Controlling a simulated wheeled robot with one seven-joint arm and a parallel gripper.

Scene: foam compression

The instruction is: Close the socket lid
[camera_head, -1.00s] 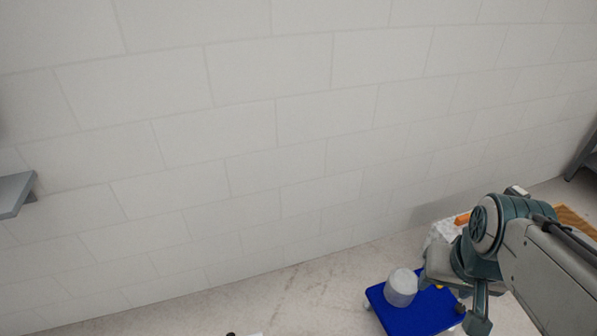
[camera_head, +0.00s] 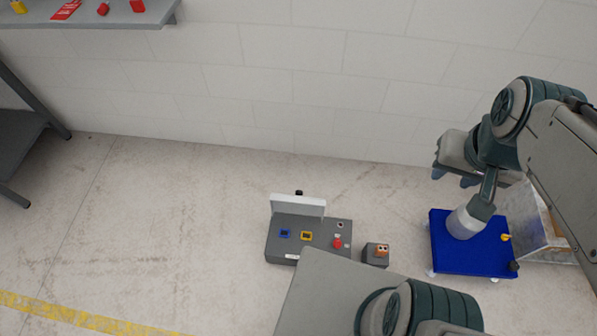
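A dark grey socket box (camera_head: 279,253) sits on the floor in the middle of the head view. Its white lid (camera_head: 298,206) stands upright at the back edge, swung open. The top shows a blue socket (camera_head: 285,234), a yellow socket (camera_head: 306,236) and a red button (camera_head: 337,243). The end of my arm, with what looks like my gripper (camera_head: 454,177), is well to the right of the box, apart from it and near the wall. Its fingers are small and partly hidden, so I cannot tell whether they are open.
A small grey block with an orange top (camera_head: 376,254) is right of the box. A blue platform (camera_head: 470,262) with a white cylinder (camera_head: 463,223) stands below my arm end. A wall shelf (camera_head: 90,14) is at upper left.

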